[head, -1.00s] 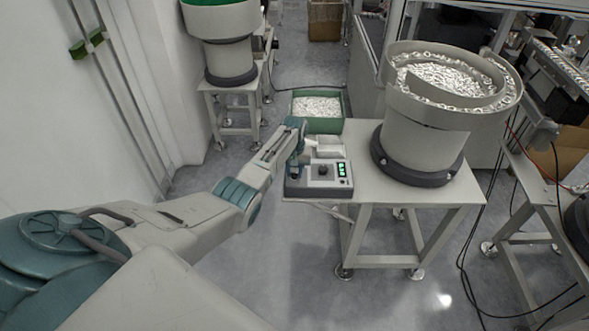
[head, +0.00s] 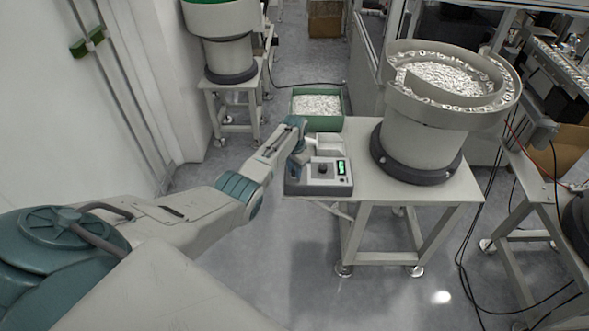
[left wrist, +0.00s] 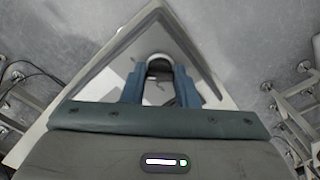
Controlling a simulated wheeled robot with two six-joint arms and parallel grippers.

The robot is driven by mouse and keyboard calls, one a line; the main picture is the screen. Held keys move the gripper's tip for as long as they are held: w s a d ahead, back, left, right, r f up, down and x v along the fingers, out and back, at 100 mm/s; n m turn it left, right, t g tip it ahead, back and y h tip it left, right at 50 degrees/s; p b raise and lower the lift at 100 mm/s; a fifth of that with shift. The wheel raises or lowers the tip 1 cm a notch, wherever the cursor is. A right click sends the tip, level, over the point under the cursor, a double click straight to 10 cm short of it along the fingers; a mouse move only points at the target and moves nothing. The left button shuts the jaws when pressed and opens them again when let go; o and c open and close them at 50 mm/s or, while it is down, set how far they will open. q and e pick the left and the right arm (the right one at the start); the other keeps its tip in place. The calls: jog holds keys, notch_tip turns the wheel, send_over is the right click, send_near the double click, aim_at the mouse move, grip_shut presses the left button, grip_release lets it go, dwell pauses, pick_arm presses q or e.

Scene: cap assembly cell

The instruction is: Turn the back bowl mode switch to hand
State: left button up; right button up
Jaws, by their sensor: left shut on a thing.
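A grey control box (head: 318,187) with a dark knob (head: 323,171) and a small green-lit display (head: 341,168) sits at the front left corner of the table. My left gripper (head: 295,172) is at the left part of the box's top, pointing down. In the left wrist view its two blue fingers (left wrist: 160,80) are shut around a small dark part (left wrist: 159,69), which looks like the mode switch. In the head view the gripper covers that part, so its position and any label cannot be read. My right gripper is not in view.
A vibratory bowl (head: 425,125) full of small light parts stands on the same table (head: 440,190), right of the box. A green bin (head: 318,124) of parts is behind it. Another bowl (head: 229,50) stands on a stand at the back left. The floor in front is clear.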

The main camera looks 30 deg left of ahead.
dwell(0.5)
pick_arm(q)
jog(key=o, duration=1)
jog(key=shift+r, duration=0.15)
notch_tip(320, 180, up, 11)
jog(key=b, duration=0.1)
jog(key=shift+f, duration=0.2)
jog(key=shift+f, duration=0.1)
